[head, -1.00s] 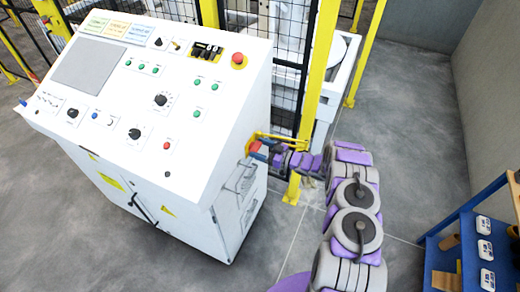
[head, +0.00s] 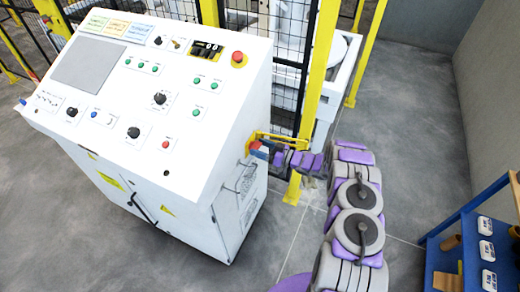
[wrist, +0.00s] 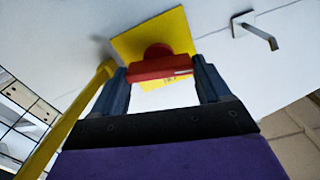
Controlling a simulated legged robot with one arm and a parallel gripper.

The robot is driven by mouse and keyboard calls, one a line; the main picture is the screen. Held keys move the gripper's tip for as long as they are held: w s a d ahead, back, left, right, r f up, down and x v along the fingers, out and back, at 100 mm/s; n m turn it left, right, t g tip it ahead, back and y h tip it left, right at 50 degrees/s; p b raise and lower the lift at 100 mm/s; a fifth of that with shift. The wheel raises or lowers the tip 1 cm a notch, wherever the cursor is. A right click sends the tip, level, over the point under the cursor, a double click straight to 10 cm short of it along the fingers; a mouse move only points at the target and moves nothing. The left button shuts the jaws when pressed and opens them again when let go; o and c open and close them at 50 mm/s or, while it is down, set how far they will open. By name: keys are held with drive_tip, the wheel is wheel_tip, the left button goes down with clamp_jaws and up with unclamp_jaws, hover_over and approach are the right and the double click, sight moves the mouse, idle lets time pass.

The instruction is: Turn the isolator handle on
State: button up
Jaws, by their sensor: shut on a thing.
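The red isolator handle (wrist: 160,66) sits on a yellow square plate (wrist: 178,28) on the white cabinet wall in the wrist view. Its bar lies nearly level across that picture, between the two blue-grey fingers of my gripper (wrist: 163,84). The fingers are shut on the handle's ends. In the head view my gripper (head: 262,149) is at the right side of the white control cabinet (head: 215,160), beside a yellow bracket (head: 285,136). The handle is mostly hidden there by the gripper and bracket.
A yellow post (head: 317,80) and black mesh fence stand just behind my arm. A yellow bar (wrist: 75,115) runs close along the left finger in the wrist view. A grey hook-like handle (wrist: 256,31) is at upper right. A blue shelf (head: 470,245) stands at right; floor between is clear.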

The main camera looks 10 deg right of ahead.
drive_tip(key=m, duration=0.3)
drive_tip(key=shift+d+f+m+b, duration=0.15)
drive_tip(key=shift+d+m+b, duration=0.05)
drive_tip(key=shift+m+b, duration=0.2)
drive_tip(key=shift+w+d+f+m+b, duration=0.15)
drive_tip(key=shift+m+b, duration=0.1)
drive_tip(key=shift+m, duration=2.65)
drive_tip(key=shift+s+f+m+b, duration=0.1)
drive_tip(key=shift+m+b, duration=0.1)
drive_tip(key=shift+m, duration=2.7)
drive_tip(key=o, duration=0.9)
drive_tip(key=shift+w+d, duration=0.15)
drive_tip(key=shift+d, duration=0.05)
drive_tip(key=shift+o, duration=0.6)
drive_tip(key=shift+r, duration=0.1)
